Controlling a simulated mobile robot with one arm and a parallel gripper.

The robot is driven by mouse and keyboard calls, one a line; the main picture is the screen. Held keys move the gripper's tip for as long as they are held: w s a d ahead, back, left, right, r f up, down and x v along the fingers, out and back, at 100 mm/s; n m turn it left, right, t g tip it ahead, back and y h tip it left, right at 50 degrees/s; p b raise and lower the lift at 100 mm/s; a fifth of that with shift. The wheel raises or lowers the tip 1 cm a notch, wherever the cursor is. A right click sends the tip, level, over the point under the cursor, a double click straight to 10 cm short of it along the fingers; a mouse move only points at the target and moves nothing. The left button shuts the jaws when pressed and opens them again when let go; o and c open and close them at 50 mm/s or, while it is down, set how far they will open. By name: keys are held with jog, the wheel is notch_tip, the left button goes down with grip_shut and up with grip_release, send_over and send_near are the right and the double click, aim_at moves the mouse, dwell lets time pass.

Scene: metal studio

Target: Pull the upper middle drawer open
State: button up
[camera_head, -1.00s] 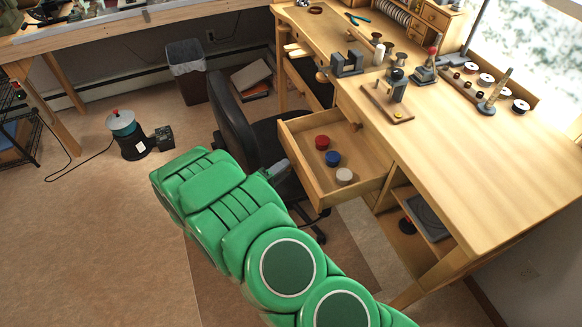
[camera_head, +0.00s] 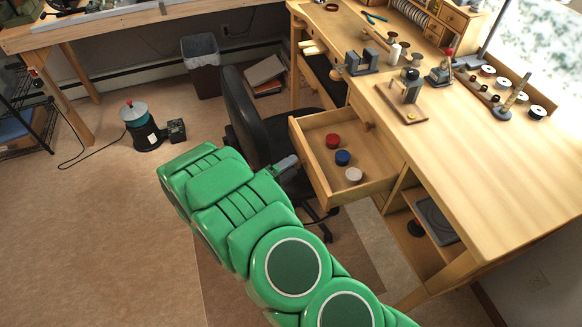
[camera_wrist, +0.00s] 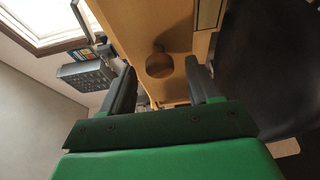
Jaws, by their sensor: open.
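A wooden drawer (camera_head: 372,189) stands pulled out of the workbench, with red (camera_head: 333,141), blue (camera_head: 343,158) and white (camera_head: 353,175) round pieces in it. Its outer front face is mostly hidden from the head view. My gripper (camera_head: 288,164) is just left of that front, at the end of my green arm. In the wrist view my gripper (camera_wrist: 160,82) is open, its two dark fingers apart. A round wooden knob (camera_wrist: 159,65) on a wooden front shows between them, with space on both sides. I cannot tell whether the fingertips reach past it.
A black chair (camera_head: 247,120) stands close behind my gripper. The bench top (camera_head: 480,165) carries tools and spools. A lower shelf (camera_head: 422,250) is under the bench at right. A bin (camera_head: 201,70) and a teal-topped machine (camera_head: 140,120) stand on the floor.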

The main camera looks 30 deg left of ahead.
jog(key=v, duration=0.7)
dwell(0.6)
